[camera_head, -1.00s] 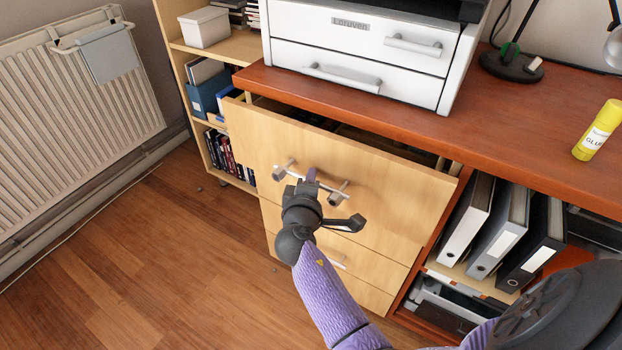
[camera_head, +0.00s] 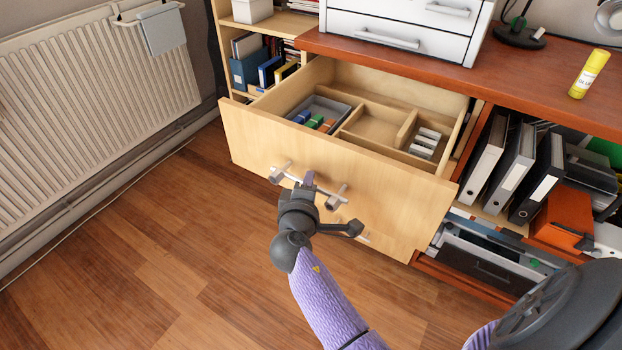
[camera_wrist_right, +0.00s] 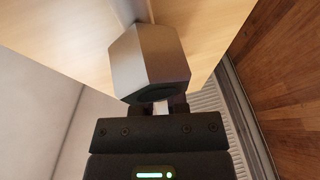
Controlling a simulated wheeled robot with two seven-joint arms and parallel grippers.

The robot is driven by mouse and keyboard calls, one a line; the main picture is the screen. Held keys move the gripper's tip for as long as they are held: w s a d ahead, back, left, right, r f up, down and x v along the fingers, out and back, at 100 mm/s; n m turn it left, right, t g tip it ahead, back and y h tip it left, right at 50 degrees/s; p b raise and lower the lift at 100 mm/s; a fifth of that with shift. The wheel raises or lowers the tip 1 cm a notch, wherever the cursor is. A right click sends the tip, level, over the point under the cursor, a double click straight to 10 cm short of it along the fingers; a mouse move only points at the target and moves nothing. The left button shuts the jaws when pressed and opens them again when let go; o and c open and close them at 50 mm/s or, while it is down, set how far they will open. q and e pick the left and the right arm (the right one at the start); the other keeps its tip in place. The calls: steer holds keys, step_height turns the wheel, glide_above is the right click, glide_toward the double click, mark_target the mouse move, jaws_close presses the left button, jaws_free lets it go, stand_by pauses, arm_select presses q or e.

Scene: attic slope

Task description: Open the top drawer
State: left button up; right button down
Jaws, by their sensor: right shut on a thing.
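The top drawer (camera_head: 330,165) of the wooden desk is pulled well out, and its inside shows from above. Its bar handle (camera_head: 326,191) sits on the front panel. My right gripper (camera_head: 307,183) is shut on the handle's bar near its middle. Inside the drawer are a grey tray (camera_head: 335,106) with small coloured items, wooden dividers, and several pale blocks (camera_head: 425,143). My left gripper is not in view.
Binders (camera_head: 512,168) fill the shelf at right. A radiator (camera_head: 90,100) stands at left. The wooden floor (camera_head: 180,230) before the drawer is clear.

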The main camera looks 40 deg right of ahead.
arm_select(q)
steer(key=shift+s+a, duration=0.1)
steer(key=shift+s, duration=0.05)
arm_select(e)
steer(key=shift+s+a, duration=0.25)
steer(key=shift+a, duration=0.2)
steer(key=c, duration=0.6)
jaws_free()
steer(key=shift+c, duration=0.2)
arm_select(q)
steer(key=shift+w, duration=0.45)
